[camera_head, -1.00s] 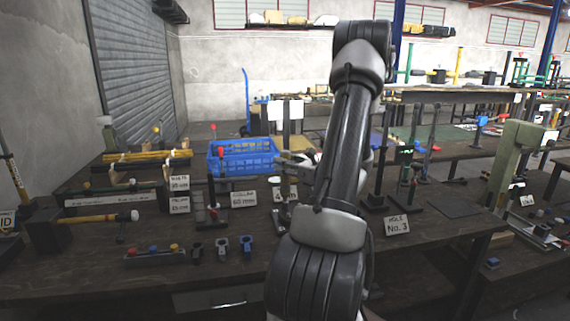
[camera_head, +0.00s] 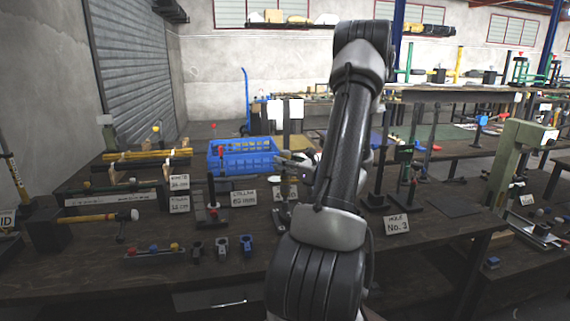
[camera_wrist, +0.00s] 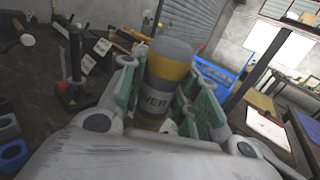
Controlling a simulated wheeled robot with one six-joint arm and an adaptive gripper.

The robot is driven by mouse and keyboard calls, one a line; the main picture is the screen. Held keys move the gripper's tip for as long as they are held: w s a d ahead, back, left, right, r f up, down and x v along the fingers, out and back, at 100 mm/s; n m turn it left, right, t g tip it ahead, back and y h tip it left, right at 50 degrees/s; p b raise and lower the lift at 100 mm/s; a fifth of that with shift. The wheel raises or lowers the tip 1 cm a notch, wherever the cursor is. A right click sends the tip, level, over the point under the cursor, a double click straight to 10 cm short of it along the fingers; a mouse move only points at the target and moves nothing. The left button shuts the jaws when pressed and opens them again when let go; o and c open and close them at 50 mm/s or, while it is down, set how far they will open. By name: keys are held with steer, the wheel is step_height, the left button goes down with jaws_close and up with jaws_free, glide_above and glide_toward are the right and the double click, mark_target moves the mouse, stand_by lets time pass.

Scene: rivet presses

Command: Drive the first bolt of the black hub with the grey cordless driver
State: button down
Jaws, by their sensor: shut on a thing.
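My gripper (camera_wrist: 166,84) has green-padded fingers on both sides of a grey and yellow cylinder (camera_wrist: 171,62) in the wrist view. The cylinder carries a white label ending in "VER", the rest of it hidden by a finger; it looks like the driver. It stands up between the pads, its lower end hidden by my gripper body. In the head view my gripper (camera_head: 297,158) shows in part beside my forearm, above the bench behind a small card. I cannot make out the black hub or its bolts for certain in either view.
A blue crate (camera_head: 243,157) stands at the back of the dark bench (camera_head: 90,265). A red-knobbed upright tool (camera_head: 212,205) stands left of my arm. Several small clamp blocks (camera_head: 222,247) lie in front. Thin posts and a "HOLE No. 3" card (camera_head: 397,224) are to the right.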

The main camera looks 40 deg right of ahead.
mark_target(286, 151)
stand_by(0.9)
steer(key=shift+r, duration=2.5)
steer(key=shift+s, duration=0.1)
